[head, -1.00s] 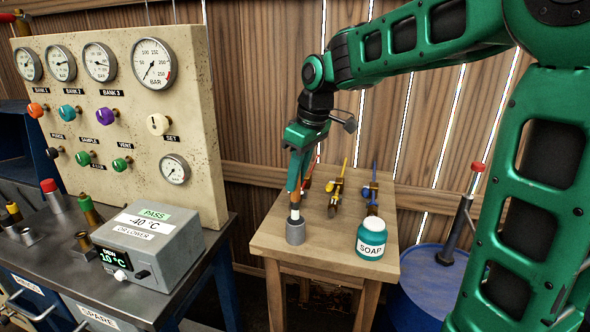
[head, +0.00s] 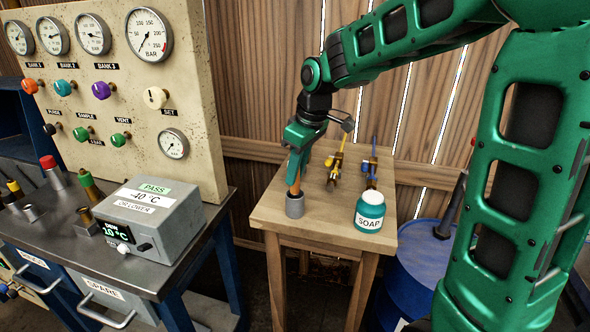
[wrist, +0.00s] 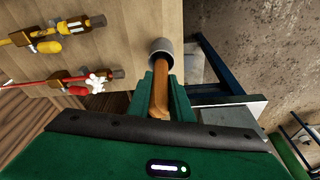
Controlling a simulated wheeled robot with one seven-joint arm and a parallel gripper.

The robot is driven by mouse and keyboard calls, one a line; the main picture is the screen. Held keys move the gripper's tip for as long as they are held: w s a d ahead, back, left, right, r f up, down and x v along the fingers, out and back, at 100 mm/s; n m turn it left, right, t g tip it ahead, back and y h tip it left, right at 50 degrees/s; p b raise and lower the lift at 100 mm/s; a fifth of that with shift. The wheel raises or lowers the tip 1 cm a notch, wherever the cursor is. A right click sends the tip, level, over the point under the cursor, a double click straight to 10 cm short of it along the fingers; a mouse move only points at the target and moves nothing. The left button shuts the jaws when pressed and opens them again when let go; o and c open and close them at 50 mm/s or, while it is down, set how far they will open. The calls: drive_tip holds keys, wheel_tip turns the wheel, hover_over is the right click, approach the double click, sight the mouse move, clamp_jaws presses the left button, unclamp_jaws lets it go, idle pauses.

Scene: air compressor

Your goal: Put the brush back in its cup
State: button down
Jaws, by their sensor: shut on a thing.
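The brush (head: 295,177) has an orange-brown wooden handle and stands nearly upright at the front left of the wooden table. Its lower end is hidden inside the grey cup (head: 295,207). My gripper (head: 297,158) is shut on the handle from above, just over the cup. In the wrist view the handle (wrist: 160,94) lies between the green fingers and runs into the mouth of the cup (wrist: 160,48). How deep the brush sits cannot be seen.
A teal soap jar (head: 370,212) stands right of the cup on the wooden table (head: 325,220). Two brass-fitted tools, yellow (head: 336,162) and blue (head: 371,165), lie behind. A grey meter box (head: 152,218) sits on the bench to the left. A blue barrel (head: 418,270) stands at right.

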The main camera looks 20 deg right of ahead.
drive_tip(key=c, duration=1.5)
unclamp_jaws()
drive_tip(key=shift+r, duration=0.1)
drive_tip(key=v, duration=1)
drive_tip(key=s+d+f+m, duration=0.4)
drive_tip(key=s+d, duration=0.1)
drive_tip(key=s, duration=0.4)
drive_tip(key=s+d+f+m+g+h, duration=0.1)
drive_tip(key=s+d+f+m, duration=0.3)
drive_tip(key=s, duration=0.6)
drive_tip(key=s+d+f+m+g, duration=0.1)
drive_tip(key=s+d+f+m, duration=0.4)
drive_tip(key=s, duration=0.5)
drive_tip(key=shift+s+d+m+h, duration=0.15)
drive_tip(key=shift+d+m, duration=0.1)
drive_tip(key=shift+d, duration=0.2)
drive_tip(key=shift+s+d+m+h, duration=0.15)
drive_tip(key=shift+d+m, duration=0.1)
drive_tip(key=shift+d, duration=0.2)
